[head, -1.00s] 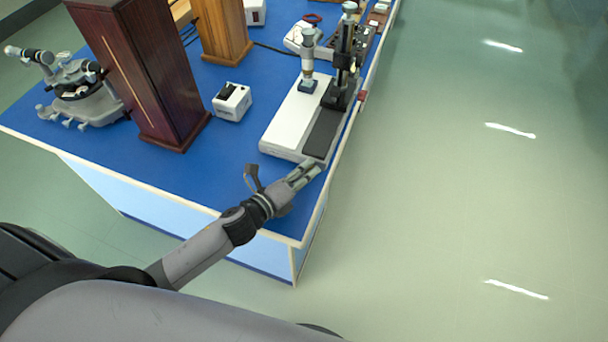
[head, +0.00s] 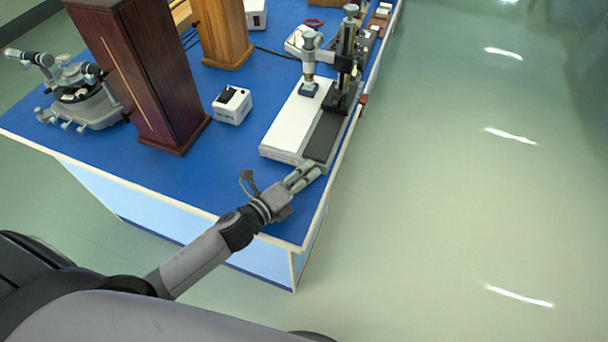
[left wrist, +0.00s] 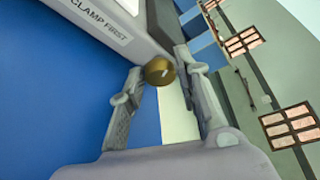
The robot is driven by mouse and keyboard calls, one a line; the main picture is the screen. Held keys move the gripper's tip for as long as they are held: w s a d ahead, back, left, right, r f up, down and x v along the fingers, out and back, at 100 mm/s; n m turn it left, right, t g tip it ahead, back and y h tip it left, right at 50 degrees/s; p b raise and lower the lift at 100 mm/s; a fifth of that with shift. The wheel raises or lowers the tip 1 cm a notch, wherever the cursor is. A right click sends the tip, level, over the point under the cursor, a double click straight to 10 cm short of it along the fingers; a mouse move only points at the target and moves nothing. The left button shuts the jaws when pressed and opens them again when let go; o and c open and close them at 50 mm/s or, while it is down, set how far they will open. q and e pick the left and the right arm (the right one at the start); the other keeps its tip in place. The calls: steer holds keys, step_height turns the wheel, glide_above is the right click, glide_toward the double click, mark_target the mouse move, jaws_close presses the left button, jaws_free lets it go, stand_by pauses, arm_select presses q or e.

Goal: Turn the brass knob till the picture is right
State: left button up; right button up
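The brass knob (left wrist: 160,71) shows in the left wrist view as a small round knob with a pale mark, on the end face of a white instrument body (left wrist: 75,22). In the head view this instrument (head: 296,125) is a white and dark base with an upright microscope tube (head: 309,66). My left gripper (head: 313,172) is at its near end. In the left wrist view the left gripper's fingers (left wrist: 160,66) are apart, one on each side of the knob, with narrow gaps showing. The knob is hidden in the head view. My right gripper is not in view.
A label reading "CLAMP FIRST" (left wrist: 103,20) is on the instrument. A small white box (head: 232,105), a dark wooden column (head: 150,75) and a grey spectrometer (head: 82,97) stand left on the blue bench (head: 190,170). The floor to the right is clear.

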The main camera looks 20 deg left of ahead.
arm_select(q)
steer(key=shift+o, duration=1.4)
